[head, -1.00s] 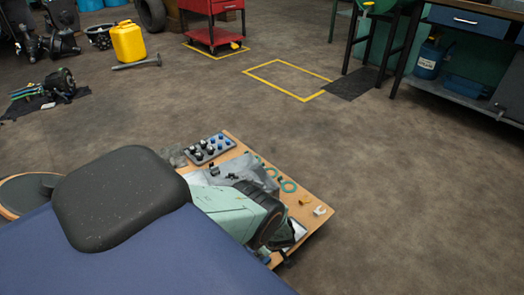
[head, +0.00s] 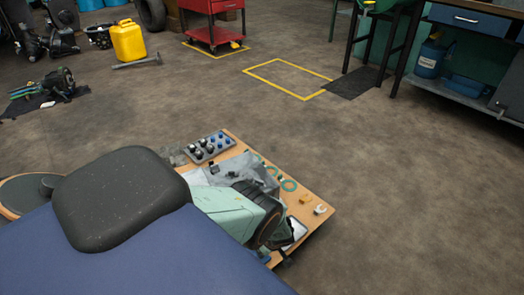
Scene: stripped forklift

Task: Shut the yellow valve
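A small yellow fitting (head: 369,5) shows at the top edge, at the lower end of a green container (head: 396,5) on a dark stand. It may be the yellow valve, but it is too small and cut off to tell whether it is open or shut. Neither of my grippers is in view.
A wooden board (head: 318,190) with small parts and a mint-green part (head: 225,207) lies below centre. A blue surface with a black pad (head: 120,200) fills the lower left. A yellow jerrycan (head: 128,41), red cart (head: 212,35) and workbench (head: 455,90) stand farther back. Open floor (head: 420,200) lies right.

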